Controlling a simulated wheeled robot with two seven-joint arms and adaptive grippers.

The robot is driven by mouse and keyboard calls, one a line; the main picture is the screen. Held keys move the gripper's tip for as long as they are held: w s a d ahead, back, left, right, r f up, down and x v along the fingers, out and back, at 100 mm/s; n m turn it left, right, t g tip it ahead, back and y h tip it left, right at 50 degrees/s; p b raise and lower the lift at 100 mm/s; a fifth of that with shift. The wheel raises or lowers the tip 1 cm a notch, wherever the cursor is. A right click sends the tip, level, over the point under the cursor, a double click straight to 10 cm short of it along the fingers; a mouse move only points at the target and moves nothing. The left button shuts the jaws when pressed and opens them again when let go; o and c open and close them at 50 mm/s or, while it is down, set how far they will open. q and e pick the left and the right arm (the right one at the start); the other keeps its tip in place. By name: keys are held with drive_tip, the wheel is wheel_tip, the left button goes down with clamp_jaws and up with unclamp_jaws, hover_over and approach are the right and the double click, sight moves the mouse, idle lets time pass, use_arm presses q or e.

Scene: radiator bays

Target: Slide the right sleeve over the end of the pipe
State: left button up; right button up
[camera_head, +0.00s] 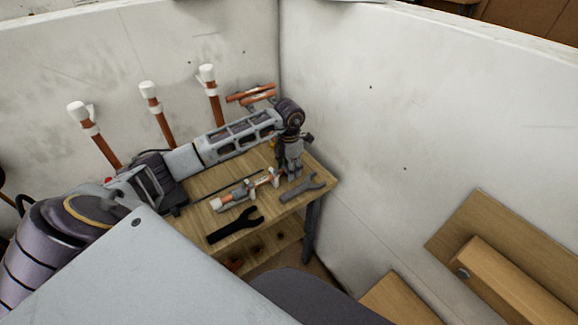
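A short copper pipe piece (262,181) with white and grey fittings lies on the wooden workbench (196,222). A white sleeve-like fitting (273,178) sits toward its right end, and a white cap (215,204) is at its left end. My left gripper (290,172) points down at the right end of this piece, close to it or touching it. The fingers are small and dark, and they partly hide that end. I cannot tell whether they are open or shut on it. My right gripper is not in view.
A black wrench (235,225) and a grey wrench (303,188) lie on the bench's front part. Three copper pipes with white caps (158,118) rise along the back wall. White walls (420,130) enclose the corner; wooden boards (505,250) are at right.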

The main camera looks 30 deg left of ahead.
use_arm(q)
drive_tip(key=c, duration=0.6)
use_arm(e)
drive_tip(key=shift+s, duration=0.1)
use_arm(q)
drive_tip(key=shift+s+a, duration=0.35)
drive_tip(key=shift+s, duration=0.35)
drive_tip(key=shift+s+a, duration=0.15)
drive_tip(key=shift+s, duration=0.25)
drive_tip(key=o, duration=0.7)
drive_tip(key=shift+o, duration=1)
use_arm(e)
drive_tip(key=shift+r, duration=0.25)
